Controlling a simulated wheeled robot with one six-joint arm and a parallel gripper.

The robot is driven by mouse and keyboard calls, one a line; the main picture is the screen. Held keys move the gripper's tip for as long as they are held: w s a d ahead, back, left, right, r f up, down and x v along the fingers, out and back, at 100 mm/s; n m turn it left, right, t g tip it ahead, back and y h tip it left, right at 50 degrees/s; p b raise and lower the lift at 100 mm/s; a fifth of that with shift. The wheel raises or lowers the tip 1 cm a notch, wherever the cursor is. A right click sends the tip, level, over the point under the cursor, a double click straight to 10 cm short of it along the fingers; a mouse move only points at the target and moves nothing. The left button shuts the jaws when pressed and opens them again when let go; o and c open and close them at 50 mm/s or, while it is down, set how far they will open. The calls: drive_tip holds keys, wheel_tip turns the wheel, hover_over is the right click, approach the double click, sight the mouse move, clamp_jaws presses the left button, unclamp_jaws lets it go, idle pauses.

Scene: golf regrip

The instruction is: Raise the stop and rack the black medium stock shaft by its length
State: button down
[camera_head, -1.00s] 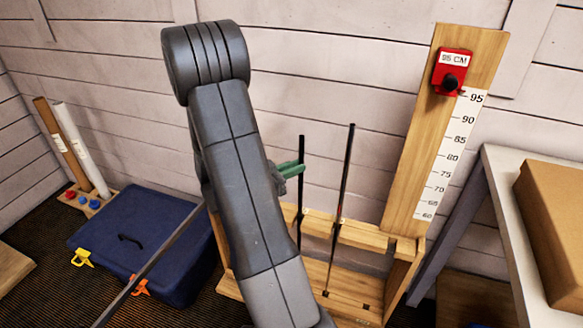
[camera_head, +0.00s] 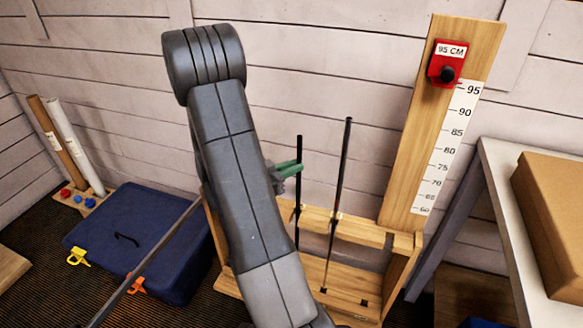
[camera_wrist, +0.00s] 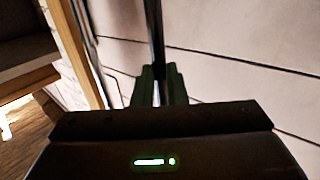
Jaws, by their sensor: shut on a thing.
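The red stop (camera_head: 448,63), labelled 95 CM with a black knob, sits at the top of the wooden gauge board (camera_head: 410,130), by the 95 mark. My gripper (camera_head: 290,169) has green fingers and is shut on a black shaft (camera_head: 298,190), which stands upright at the wooden rack (camera_head: 375,235). The wrist view shows this dark shaft (camera_wrist: 154,35) between the green fingers (camera_wrist: 158,88). I cannot tell whether its lower end is seated. A taller dark shaft (camera_head: 341,170) stands in the rack to its right. My arm hides the rack's left part.
A blue case (camera_head: 130,235) lies on the floor at left, beside two rolls (camera_head: 75,145). A long grey rod (camera_head: 150,260) slants across in front of the case. A white table (camera_head: 500,190) with a cardboard box (camera_head: 555,210) stands at right. An empty hole (camera_head: 364,302) shows in the rack base.

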drive_tip(key=c, duration=1.4)
unclamp_jaws()
drive_tip(key=shift+w, duration=0.1)
drive_tip(key=shift+o, duration=0.2)
drive_tip(key=p+v, duration=0.1)
drive_tip(key=v, duration=1.3)
drive_tip(key=shift+w+d, duration=0.15)
drive_tip(key=shift+d, duration=0.05)
drive_tip(key=x, duration=1.2)
drive_tip(key=shift+d+r+b, duration=0.45)
drive_tip(key=shift+r, duration=0.05)
